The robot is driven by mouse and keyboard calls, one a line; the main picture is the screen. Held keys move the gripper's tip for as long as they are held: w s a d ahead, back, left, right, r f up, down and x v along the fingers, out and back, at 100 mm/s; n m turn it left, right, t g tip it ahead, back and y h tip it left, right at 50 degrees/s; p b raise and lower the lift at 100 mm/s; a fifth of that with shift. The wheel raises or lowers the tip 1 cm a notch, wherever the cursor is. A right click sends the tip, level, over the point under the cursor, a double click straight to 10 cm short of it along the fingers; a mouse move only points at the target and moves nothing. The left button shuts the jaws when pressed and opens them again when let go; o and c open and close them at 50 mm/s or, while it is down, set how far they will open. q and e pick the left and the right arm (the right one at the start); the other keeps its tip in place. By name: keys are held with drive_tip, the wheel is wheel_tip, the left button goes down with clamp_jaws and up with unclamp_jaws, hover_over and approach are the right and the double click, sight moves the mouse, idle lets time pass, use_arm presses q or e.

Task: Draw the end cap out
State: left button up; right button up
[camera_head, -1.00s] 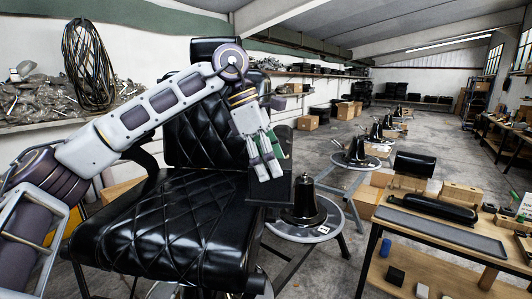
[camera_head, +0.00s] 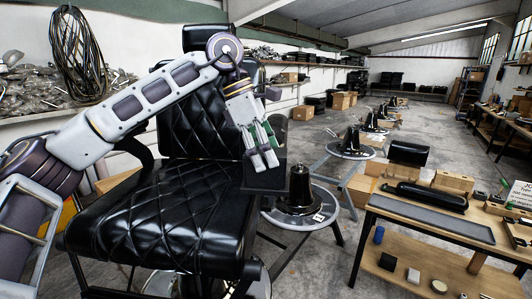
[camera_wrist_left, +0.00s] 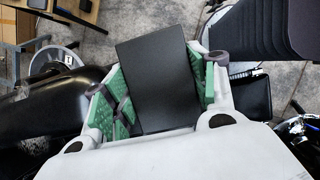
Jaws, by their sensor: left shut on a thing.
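The black barber chair (camera_head: 165,215) with quilted seat and back stands at left centre in the head view. My left gripper (camera_head: 264,160) comes down over the chair's right side. In the left wrist view its green-padded fingers (camera_wrist_left: 157,92) are shut on a flat, dark rectangular piece, which I take to be the end cap (camera_wrist_left: 155,72). In the head view the fingers hide part of this piece, and the dark panel beside the seat (camera_head: 265,178) shows around them. I cannot tell whether the piece is still seated in the chair. My right gripper is not in view.
A round-based black stand (camera_head: 299,190) is close to the right of the gripper. A workbench with a grey mat (camera_head: 430,217) and a long black cushion (camera_head: 432,196) stands at right. A shelf of clutter (camera_head: 30,88) is at left.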

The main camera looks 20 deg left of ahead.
use_arm(q)
drive_tip(key=shift+c, duration=0.9)
drive_tip(key=shift+r, duration=0.1)
drive_tip(key=shift+r, duration=0.2)
drive_tip(key=shift+r+p, duration=0.35)
drive_tip(key=shift+p, duration=0.1)
drive_tip(key=shift+r+p, duration=0.3)
drive_tip(key=shift+r, duration=0.05)
drive_tip(key=shift+r+p, duration=1.5)
drive_tip(key=shift+r, duration=0.4)
drive_tip(key=shift+r, duration=0.15)
